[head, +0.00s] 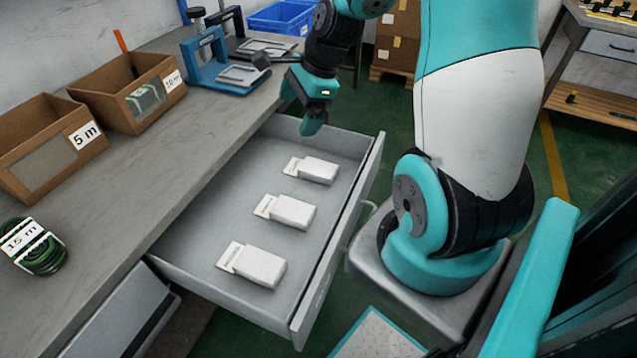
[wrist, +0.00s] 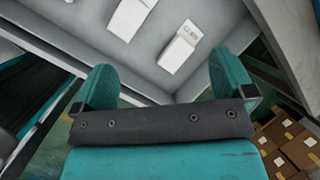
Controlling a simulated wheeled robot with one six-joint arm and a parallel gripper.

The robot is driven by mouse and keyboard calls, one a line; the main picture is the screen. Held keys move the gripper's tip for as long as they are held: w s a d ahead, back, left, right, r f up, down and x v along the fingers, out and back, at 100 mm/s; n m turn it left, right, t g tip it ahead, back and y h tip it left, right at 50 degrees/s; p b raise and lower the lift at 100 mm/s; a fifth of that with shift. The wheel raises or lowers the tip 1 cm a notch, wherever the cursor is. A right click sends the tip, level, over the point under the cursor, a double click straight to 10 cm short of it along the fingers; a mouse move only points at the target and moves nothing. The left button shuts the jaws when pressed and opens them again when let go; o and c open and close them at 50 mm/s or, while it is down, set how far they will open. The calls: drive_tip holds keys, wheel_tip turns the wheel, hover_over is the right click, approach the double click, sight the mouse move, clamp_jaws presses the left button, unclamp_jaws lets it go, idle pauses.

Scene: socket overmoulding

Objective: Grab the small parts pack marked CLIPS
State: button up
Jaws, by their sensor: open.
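Three white packs with label tabs lie in a row in an open grey drawer (head: 200,246): a far one (head: 317,170), a middle one (head: 293,211) and a near one (head: 262,267). The print on their tabs is too small to read, so I cannot tell which is marked CLIPS. My gripper (head: 312,126) is open and empty above the drawer's far end, apart from the packs. In the wrist view, my gripper's two teal fingers (wrist: 162,76) are spread wide. Beyond them lie one pack (wrist: 179,48) and part of another (wrist: 131,17).
The drawer's raised front wall (head: 350,205) and side walls surround the packs. On the workbench stand cardboard boxes (head: 125,95), a blue clamp fixture (head: 215,68) and a cable coil (head: 38,252).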

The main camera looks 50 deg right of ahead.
drive_tip(key=s+d+f+m+h+b, duration=0.1)
drive_tip(key=s+d+f+m+b, duration=0.15)
drive_tip(key=d+f+m, duration=0.8)
drive_tip(key=b, duration=0.2)
hover_over(317, 167)
drive_tip(key=s, duration=0.3)
drive_tip(key=shift+t, duration=0.3)
drive_tip(key=f, duration=0.9)
drive_tip(key=shift+w+d+f, duration=0.15)
drive_tip(key=shift+d, duration=0.25)
drive_tip(key=shift+w+x, duration=0.1)
drive_tip(key=shift+x, duration=1.4)
drive_tip(key=shift+w+x, duration=0.15)
drive_tip(key=shift+x, duration=1.3)
drive_tip(key=shift+d, duration=0.1)
drive_tip(key=shift+f, duration=0.2)
drive_tip(key=shift+c, duration=0.2)
drive_tip(key=c, duration=0.9)
